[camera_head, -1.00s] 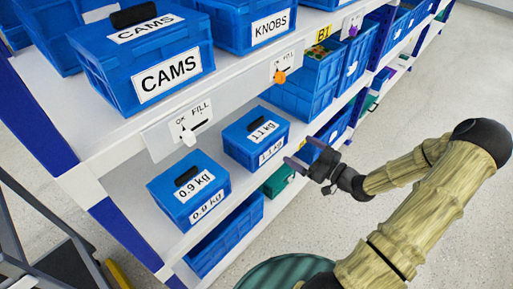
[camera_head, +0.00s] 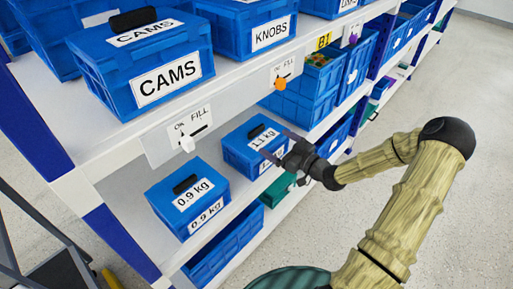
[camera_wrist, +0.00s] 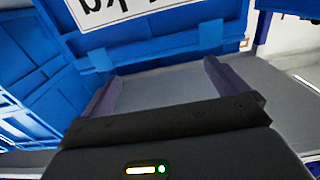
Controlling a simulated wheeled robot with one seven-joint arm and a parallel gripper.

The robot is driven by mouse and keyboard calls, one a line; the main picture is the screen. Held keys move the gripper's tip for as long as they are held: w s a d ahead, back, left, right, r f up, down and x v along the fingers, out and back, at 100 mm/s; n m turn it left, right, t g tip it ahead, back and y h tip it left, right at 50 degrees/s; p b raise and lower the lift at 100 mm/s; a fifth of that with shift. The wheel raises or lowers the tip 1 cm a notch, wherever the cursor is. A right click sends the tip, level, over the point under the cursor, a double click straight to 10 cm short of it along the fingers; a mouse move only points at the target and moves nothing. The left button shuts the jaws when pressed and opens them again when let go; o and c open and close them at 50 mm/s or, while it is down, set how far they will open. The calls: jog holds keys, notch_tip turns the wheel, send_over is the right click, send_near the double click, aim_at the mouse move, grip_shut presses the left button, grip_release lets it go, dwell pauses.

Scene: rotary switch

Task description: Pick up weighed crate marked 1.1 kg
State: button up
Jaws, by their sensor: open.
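The blue crate marked 1.1 kg (camera_head: 243,154) sits on the middle shelf, with a label on its lid and one on its front and a black handle on top. In the wrist view its front (camera_wrist: 150,40) fills the upper middle, with part of the label seen upside down. My gripper (camera_head: 277,146) is in front of the crate, at its right side in the head view, and covers part of the front label. In the wrist view the two fingers (camera_wrist: 160,90) are spread apart with nothing between them. I cannot tell whether they touch the crate.
The blue 0.9 kg crate (camera_head: 188,198) stands left of it on the same shelf. The shelf above, with the CAMS crate (camera_head: 140,62), the KNOBS crate (camera_head: 245,27) and switch plates (camera_head: 187,130), overhangs. The floor (camera_head: 440,85) right of the rack is clear.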

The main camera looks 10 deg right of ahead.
aim_at(258, 131)
jog(key=shift+x, duration=1.2)
jog(key=shift+b+x, duration=0.7)
jog(key=shift+x, duration=1.85)
jog(key=shift+f, duration=0.1)
jog(key=c, duration=2.1)
jog(key=shift+c, duration=0.2)
